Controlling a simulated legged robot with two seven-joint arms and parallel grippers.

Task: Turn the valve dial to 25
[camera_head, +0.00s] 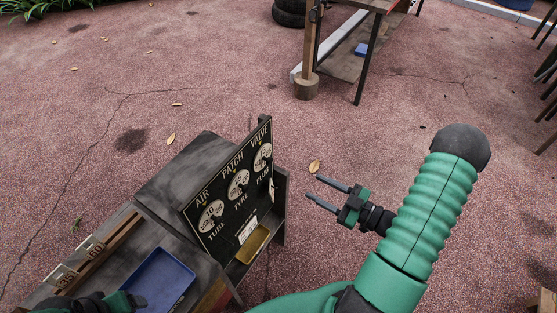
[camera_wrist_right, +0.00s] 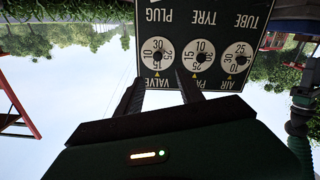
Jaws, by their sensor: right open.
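The black dial panel (camera_head: 222,205) stands upright on the cart, with white dials labelled AIR/TUBE, PATCH/TYRE and VALVE/PLUG. The valve dial (camera_head: 263,157) is the far one, nearest the right end. In the right wrist view the panel appears upside down. There the valve dial (camera_wrist_right: 158,57) has 15 beside its yellow marker, with 25 at the right. My right gripper (camera_head: 314,187) is open and empty, to the right of the panel and apart from it, with its fingers pointing toward it. Part of my left gripper (camera_head: 115,302) shows at the bottom left; its fingertips are unclear.
The cart holds a blue tray (camera_head: 160,283), a yellow tray (camera_head: 252,244) below the panel, and a wooden rack with number tags (camera_head: 92,247). A workbench (camera_head: 345,62) and tyres (camera_head: 290,14) stand farther back. The paving between is clear apart from leaves.

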